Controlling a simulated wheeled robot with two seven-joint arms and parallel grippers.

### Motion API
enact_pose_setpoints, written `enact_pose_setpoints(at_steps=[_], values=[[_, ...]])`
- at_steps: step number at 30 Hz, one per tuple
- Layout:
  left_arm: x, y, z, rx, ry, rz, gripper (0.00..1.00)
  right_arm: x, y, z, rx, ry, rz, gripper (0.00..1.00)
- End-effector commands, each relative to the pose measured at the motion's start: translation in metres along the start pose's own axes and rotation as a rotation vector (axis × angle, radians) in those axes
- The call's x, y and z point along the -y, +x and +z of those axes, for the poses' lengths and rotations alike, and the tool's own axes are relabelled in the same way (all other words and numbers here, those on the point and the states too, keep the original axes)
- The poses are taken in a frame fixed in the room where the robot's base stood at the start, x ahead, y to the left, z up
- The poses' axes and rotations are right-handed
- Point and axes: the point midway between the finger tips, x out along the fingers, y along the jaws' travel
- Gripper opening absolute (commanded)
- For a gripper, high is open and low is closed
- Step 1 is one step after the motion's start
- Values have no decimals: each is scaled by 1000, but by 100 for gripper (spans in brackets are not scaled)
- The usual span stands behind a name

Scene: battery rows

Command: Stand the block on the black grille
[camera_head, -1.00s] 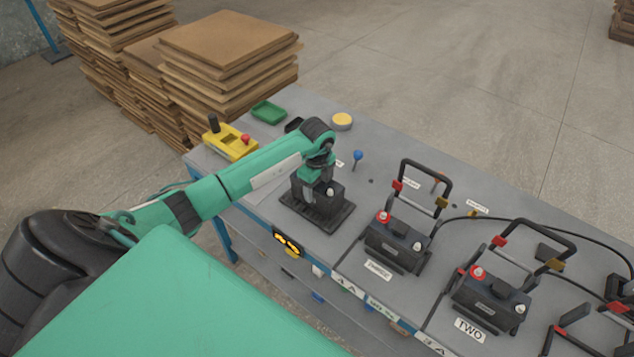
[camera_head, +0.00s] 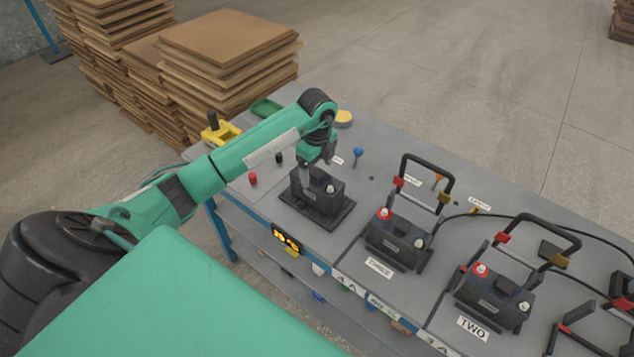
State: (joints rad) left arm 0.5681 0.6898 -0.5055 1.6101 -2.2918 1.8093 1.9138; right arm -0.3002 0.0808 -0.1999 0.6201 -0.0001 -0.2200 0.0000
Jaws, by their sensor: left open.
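The block, a dark battery-like block (camera_head: 323,191) with a pale terminal on top, stands upright on the black grille (camera_head: 330,220) near the table's front edge. My left gripper (camera_head: 318,172) is open just above and behind the block's top, with one finger coming down near its left end. Whether the fingers touch the block I cannot tell. My right gripper is not in view.
Black batteries with raised handles, one (camera_head: 392,245) beside the grille and another (camera_head: 492,295) further right, stand on the grey table (camera_head: 375,175). A blue-topped peg (camera_head: 358,153), a yellow disc (camera_head: 344,118) and a yellow control box (camera_head: 217,132) are behind.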

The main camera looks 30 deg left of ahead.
Motion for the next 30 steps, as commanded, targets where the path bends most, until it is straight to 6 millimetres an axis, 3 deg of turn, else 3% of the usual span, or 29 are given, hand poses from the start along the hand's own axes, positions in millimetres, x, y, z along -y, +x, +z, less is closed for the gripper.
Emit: enact_pose_setpoints(at_steps=[6,10,30], values=[[1,-39,0,1,0,-3,81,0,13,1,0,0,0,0],[0,-51,0,1,-1,-1,81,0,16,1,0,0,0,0],[0,-56,0,0,-1,1,81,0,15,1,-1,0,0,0]])
